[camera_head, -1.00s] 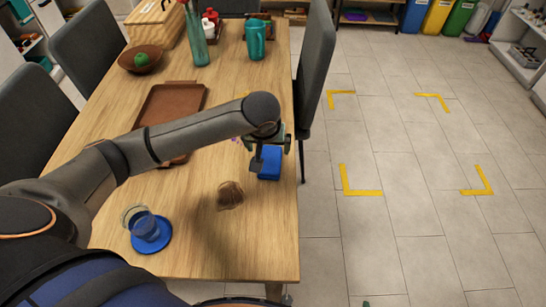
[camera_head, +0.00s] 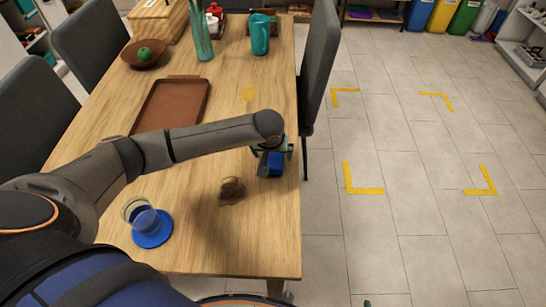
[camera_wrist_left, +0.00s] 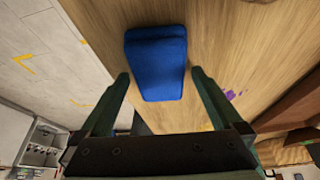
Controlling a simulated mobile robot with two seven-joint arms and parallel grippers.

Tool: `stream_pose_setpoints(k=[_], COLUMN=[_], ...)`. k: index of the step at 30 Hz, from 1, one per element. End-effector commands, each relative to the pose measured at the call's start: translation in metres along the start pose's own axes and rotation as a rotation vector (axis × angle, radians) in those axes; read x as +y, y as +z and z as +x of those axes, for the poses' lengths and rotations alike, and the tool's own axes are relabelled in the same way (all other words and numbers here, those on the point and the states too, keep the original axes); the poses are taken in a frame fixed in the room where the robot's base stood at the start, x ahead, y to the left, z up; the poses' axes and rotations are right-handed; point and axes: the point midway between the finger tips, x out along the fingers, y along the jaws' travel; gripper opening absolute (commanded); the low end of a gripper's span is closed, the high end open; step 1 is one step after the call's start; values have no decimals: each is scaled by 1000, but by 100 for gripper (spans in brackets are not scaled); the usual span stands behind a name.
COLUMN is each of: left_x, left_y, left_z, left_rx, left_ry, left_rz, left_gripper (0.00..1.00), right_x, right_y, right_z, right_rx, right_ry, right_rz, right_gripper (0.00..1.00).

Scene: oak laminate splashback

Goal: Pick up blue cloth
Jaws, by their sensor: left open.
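The blue cloth (camera_head: 271,164) lies folded on the wooden table near its right edge. In the left wrist view the cloth (camera_wrist_left: 156,62) shows whole, its near end reaching toward the space between the fingers. My left gripper (camera_head: 268,152) is at the cloth in the head view and partly covers it. In the left wrist view my left gripper (camera_wrist_left: 160,88) is open, one finger on each side of the cloth's near end. I cannot tell whether a finger touches it. My right gripper is not in view.
A grey chair (camera_head: 316,75) stands at the right edge.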

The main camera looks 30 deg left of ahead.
Motion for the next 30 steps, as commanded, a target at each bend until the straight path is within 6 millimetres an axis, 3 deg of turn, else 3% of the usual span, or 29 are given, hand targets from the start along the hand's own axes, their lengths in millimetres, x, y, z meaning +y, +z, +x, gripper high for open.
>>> stream_pose_setpoints(k=[2, 21, 30], left_x=[0, 0, 0], left_y=[0, 0, -1], left_z=[0, 0, -2], left_rx=[0, 0, 0], left_ry=[0, 0, 0], left_rz=[0, -1, -1], left_gripper=[96, 24, 24], right_x=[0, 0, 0], right_y=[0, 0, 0], right_z=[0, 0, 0], right_rx=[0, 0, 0], right_ry=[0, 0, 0], right_rz=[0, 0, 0], right_gripper=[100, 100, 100])
